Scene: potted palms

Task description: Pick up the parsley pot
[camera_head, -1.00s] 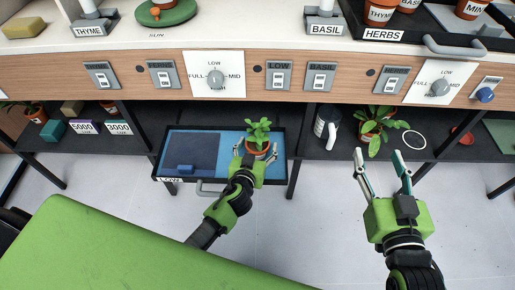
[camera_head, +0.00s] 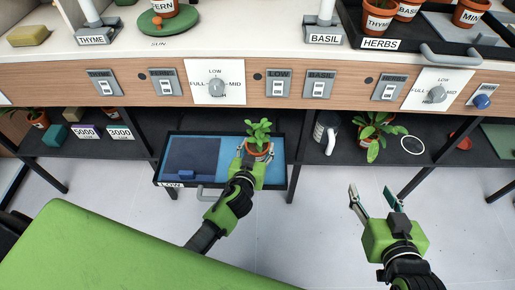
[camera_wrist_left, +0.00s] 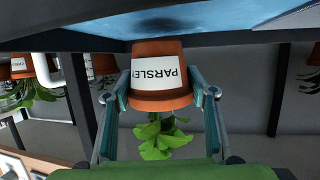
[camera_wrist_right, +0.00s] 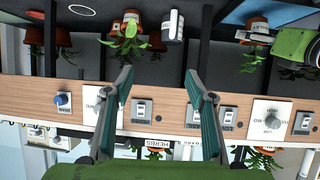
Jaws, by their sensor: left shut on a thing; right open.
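The parsley pot is a small terracotta pot (camera_head: 258,150) with a green leafy plant, at the right side of the pull-out tray (camera_head: 222,143). In the left wrist view the pot (camera_wrist_left: 163,100) shows upside down with its white PARSLEY label facing the camera. My left gripper (camera_head: 256,157) is shut on the pot, one finger on each side, as the left wrist view also shows (camera_wrist_left: 160,92). I cannot tell for sure whether the pot's base is clear of the tray. My right gripper (camera_head: 370,189) is open and empty, in front of the lower shelf.
The wooden switch panel (camera_head: 140,86) and countertop overhang the tray. A green surface (camera_head: 120,250) fills the lower left. The floor at right is clear.

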